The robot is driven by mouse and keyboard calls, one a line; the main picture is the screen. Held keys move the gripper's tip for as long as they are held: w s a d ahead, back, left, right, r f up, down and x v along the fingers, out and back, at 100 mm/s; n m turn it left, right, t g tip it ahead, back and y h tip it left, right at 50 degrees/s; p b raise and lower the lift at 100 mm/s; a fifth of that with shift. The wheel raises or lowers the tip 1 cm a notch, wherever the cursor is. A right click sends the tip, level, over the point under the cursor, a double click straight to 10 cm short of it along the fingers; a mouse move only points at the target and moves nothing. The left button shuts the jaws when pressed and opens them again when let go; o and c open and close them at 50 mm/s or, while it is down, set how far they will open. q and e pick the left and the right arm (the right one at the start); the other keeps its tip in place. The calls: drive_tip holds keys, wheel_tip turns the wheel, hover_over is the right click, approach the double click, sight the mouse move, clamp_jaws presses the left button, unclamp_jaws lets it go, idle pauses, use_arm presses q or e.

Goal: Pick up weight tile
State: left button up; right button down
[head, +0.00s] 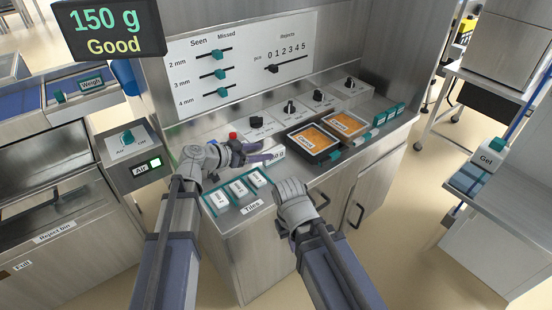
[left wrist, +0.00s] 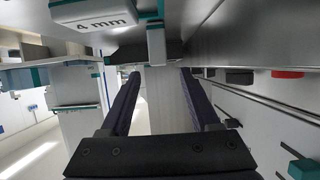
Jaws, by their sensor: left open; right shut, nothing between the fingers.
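A white tile with a partly hidden label ending in "0 g" (head: 277,155) lies on the counter in the head view, left of the food trays. I take it to be the weight tile. My left gripper (head: 268,151) is open, its dark fingers right by this tile and covering part of it. In the left wrist view my left gripper (left wrist: 155,75) has its two fingers wide apart, with no tile clearly seen between them. My right gripper (head: 293,187) is shut and empty near the counter's front edge, its fingertips mostly hidden.
Several white tiles stand in a teal rack (head: 236,200) by the "Tiles" label. A red button (head: 232,135) is behind my left wrist. A white "4 mm" block (left wrist: 95,14) is close above in the left wrist view.

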sight(270, 152)
use_arm(q)
drive_tip(key=shift+w+d+f, duration=0.3)
drive_tip(key=shift+d, duration=0.15)
drive_tip(key=b+x, duration=0.1)
drive_tip(key=x, duration=0.1)
drive_tip(key=b+x, duration=0.1)
drive_tip(key=x, duration=0.1)
drive_tip(key=shift+w+f, duration=0.1)
drive_tip(key=shift+f, duration=0.25)
drive_tip(key=shift+w+d, duration=0.15)
drive_tip(key=shift+d, duration=0.2)
drive_tip(key=shift+c, duration=0.3)
clamp_jaws()
